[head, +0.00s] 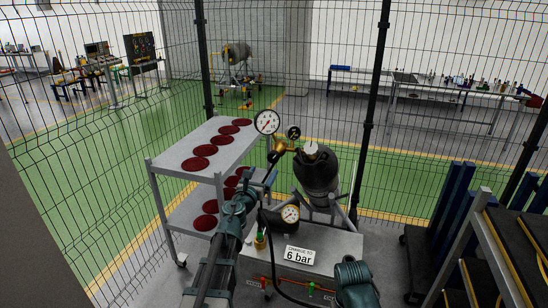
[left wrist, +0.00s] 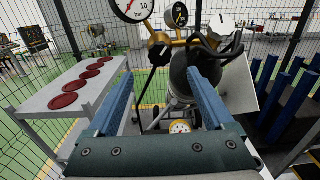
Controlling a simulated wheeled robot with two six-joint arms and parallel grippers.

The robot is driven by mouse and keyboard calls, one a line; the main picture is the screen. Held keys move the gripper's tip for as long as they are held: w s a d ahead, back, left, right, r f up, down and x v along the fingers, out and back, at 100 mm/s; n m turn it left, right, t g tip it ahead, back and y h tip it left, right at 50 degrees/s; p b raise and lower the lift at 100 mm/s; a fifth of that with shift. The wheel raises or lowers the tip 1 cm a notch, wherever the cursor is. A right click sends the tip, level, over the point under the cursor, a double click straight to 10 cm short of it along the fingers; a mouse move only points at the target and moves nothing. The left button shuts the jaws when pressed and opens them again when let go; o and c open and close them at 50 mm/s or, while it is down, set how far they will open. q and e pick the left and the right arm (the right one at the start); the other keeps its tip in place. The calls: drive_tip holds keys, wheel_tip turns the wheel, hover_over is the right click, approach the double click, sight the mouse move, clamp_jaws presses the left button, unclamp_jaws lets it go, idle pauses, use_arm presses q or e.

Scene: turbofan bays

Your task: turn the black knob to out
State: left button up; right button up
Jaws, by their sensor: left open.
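A brass regulator (head: 284,147) sits at the top of a dark gas cylinder (head: 318,172). A white round gauge (head: 267,122) and a smaller dark gauge (head: 293,133) are on it. The brass body also shows in the left wrist view (left wrist: 158,40), beyond my fingers. My left gripper (head: 262,174) is open and empty, below and in front of the regulator; its two blue fingers show in the left wrist view (left wrist: 158,78). My right gripper's fingers do not show.
A sign (head: 299,256) reading "CHANGE TO 6 bar" is on a grey box (head: 335,243) with a lower gauge (head: 290,213). A dark hose hangs near it. A grey cart (head: 167,164) with red discs stands left. A wire fence is behind, a rack (head: 500,250) at right.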

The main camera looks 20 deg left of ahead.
sight(272, 158)
use_arm(q)
drive_tip(key=w, duration=1.2)
drive_tip(key=shift+d, duration=0.2)
clamp_jaws()
drive_tip(key=shift+n, duration=0.4)
drive_tip(key=n, duration=0.3)
drive_tip(key=shift+a+n, duration=0.1)
drive_tip(key=shift+n, duration=1.9)
unclamp_jaws()
